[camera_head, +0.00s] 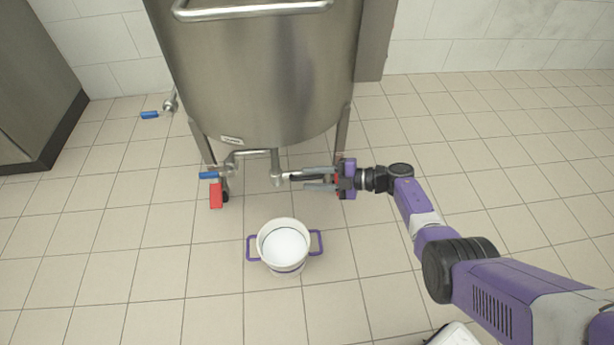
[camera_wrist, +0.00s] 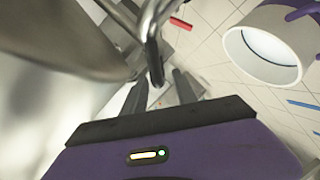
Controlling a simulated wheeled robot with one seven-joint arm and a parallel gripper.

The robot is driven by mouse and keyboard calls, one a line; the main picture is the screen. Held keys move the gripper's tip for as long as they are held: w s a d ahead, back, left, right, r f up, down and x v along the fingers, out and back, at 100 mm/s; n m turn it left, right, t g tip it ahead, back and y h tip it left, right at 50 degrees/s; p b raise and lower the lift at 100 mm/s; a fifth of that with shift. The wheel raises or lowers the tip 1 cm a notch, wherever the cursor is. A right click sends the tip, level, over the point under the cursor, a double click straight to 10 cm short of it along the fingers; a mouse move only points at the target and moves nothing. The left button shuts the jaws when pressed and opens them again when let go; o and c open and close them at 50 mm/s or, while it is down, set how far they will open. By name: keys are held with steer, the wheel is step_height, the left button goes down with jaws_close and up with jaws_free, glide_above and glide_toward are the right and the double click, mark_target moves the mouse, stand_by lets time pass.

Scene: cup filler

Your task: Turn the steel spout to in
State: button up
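The steel spout (camera_head: 277,176) hangs below the large steel tank, at the end of a short pipe, to the right of the blue valve lever (camera_head: 208,175). A dark bar reaches from beside the spout toward my gripper (camera_head: 305,179), which comes in level from the right. Its two fingers look apart, with the bar between them.
A white bucket (camera_head: 284,270) with purple handles stands on the floor below and in front of the spout, holding white contents. A red lever (camera_head: 216,195) hangs under the blue one. The tank (camera_head: 262,80) and its legs stand close behind. Open tiled floor lies around.

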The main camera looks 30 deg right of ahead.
steer(key=p+v, duration=0.1)
steer(key=v, duration=0.5)
steer(key=shift+p, duration=0.35)
